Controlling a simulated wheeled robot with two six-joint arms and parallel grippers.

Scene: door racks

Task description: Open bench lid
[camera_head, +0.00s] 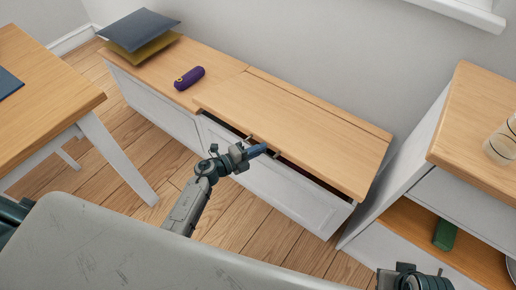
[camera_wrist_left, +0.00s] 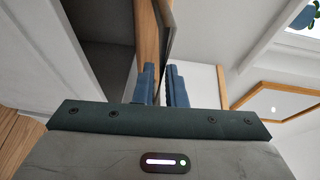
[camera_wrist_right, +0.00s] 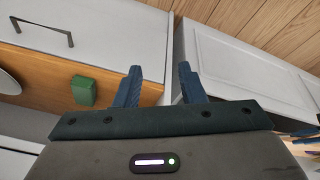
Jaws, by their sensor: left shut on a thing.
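The bench lid (camera_head: 300,131) is a light wood panel on the right part of a white bench (camera_head: 277,190). Its front edge is raised a little, and a dark gap shows under it. My left gripper (camera_head: 258,151) is at the middle of that front edge, shut on the lid. In the left wrist view, the fingers (camera_wrist_left: 161,85) close around the thin edge beside the dark inside of the bench; the exact contact is partly hidden. My right gripper (camera_wrist_right: 158,85) is open and empty, low at the right of the head view near the shelf cabinet.
A purple cylinder (camera_head: 189,78) and stacked cushions (camera_head: 138,29) lie on the fixed left part of the bench top. A wooden table (camera_head: 45,75) stands at left. A cabinet (camera_head: 480,120) with a glass (camera_head: 501,142) and a green box (camera_head: 445,234) stands at right. The lid top is clear.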

